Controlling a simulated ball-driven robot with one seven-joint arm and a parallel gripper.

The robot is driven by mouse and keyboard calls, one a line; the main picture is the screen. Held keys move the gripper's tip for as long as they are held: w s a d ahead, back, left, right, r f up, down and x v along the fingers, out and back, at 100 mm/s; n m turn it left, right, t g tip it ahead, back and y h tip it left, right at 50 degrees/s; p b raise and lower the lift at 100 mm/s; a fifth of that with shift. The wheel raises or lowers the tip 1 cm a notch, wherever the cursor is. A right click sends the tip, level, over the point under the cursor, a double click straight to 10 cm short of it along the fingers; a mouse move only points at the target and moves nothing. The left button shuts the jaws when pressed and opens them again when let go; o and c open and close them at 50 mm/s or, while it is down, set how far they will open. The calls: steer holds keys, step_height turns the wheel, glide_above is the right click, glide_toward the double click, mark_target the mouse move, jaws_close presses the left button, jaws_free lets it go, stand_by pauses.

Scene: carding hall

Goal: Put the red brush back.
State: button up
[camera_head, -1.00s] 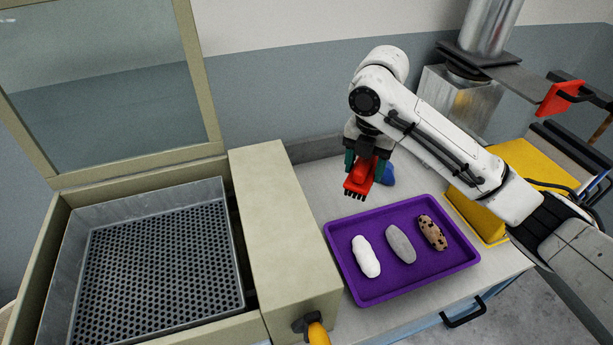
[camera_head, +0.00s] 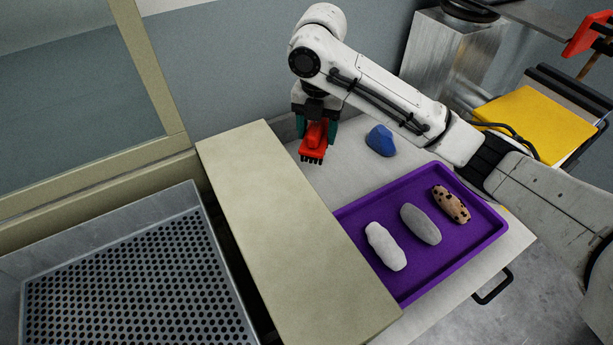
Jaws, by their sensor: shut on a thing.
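The red brush (camera_head: 315,137) has dark bristles that point down. My gripper (camera_head: 316,130) is shut on it, with a teal finger on each side of the brush body. The brush is above the back part of the pale bench, behind the purple tray and to the left of a blue lump. I cannot tell how high the bristles are above the bench top.
A purple tray (camera_head: 350,215) holds a white, a grey and a spotted roll. A blue lump (camera_head: 381,141) lies on the bench (camera_head: 340,176). A beige housing (camera_head: 290,235) and a perforated metal bin (camera_head: 130,290) stand left. A yellow pad (camera_head: 537,117) is at right.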

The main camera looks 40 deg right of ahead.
steer(key=shift+w+f+b, duration=0.2)
steer(key=shift+f, duration=0.25)
steer(key=shift+w+f+b, duration=0.2)
steer(key=shift+f, duration=5.05)
steer(key=o, duration=0.9)
steer(key=shift+f, duration=0.1)
steer(key=shift+o, duration=0.2)
step_height(320, 180, up, 12)
steer(key=shift+r, duration=0.15)
